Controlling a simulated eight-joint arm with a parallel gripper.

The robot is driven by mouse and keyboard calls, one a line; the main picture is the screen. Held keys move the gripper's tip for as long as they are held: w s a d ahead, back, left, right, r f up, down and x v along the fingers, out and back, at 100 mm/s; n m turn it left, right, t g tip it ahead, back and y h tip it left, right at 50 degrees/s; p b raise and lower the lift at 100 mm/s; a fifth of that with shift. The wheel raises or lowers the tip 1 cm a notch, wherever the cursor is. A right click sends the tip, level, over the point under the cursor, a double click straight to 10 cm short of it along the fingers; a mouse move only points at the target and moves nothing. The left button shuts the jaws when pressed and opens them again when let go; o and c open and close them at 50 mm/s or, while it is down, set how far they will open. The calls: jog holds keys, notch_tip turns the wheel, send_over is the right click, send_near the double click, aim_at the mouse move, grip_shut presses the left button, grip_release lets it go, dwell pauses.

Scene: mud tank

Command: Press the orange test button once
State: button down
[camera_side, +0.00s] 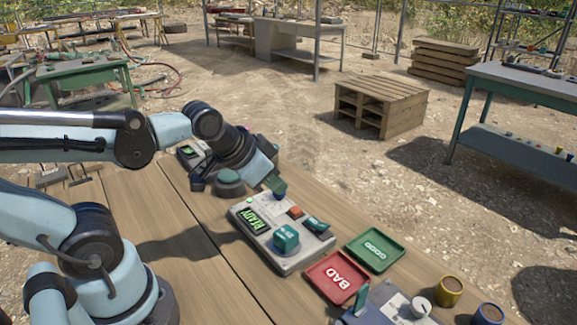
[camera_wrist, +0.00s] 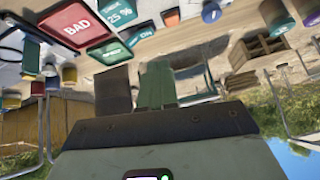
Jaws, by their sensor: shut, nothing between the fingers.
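The orange test button (camera_side: 296,211) is a small raised square on a grey tester box (camera_side: 292,262) in the side view. The box's display (camera_side: 253,221) glows green and reads READY.
A red BAD tray (camera_side: 337,285) and a green GOOD tray (camera_side: 374,250) lie right of the box. A white knob (camera_side: 420,306) on a grey device, a yellow cup (camera_side: 449,291) and a blue cup (camera_side: 488,314) stand at the front right. The wooden tabletop (camera_side: 190,265) left of the box is clear.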

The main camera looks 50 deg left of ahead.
aim_at(293, 211)
jog(key=w+a+m+t, duration=0.1)
jog(key=w+a+m, duration=0.2)
jog(key=w+m, duration=0.3)
jog(key=shift+w+r+t+y, duration=0.25)
jog(key=shift+w+t+y, duration=0.05)
jog(key=shift+w+y, duration=0.15)
jog(key=shift+d+f, duration=0.1)
jog(key=shift+f, duration=0.05)
jog(key=shift+f, duration=4.25)
jog(key=shift+f, duration=0.15)
jog(key=shift+f, duration=0.3)
jog(key=shift+f, duration=0.5)
jog(key=shift+r, duration=0.95)
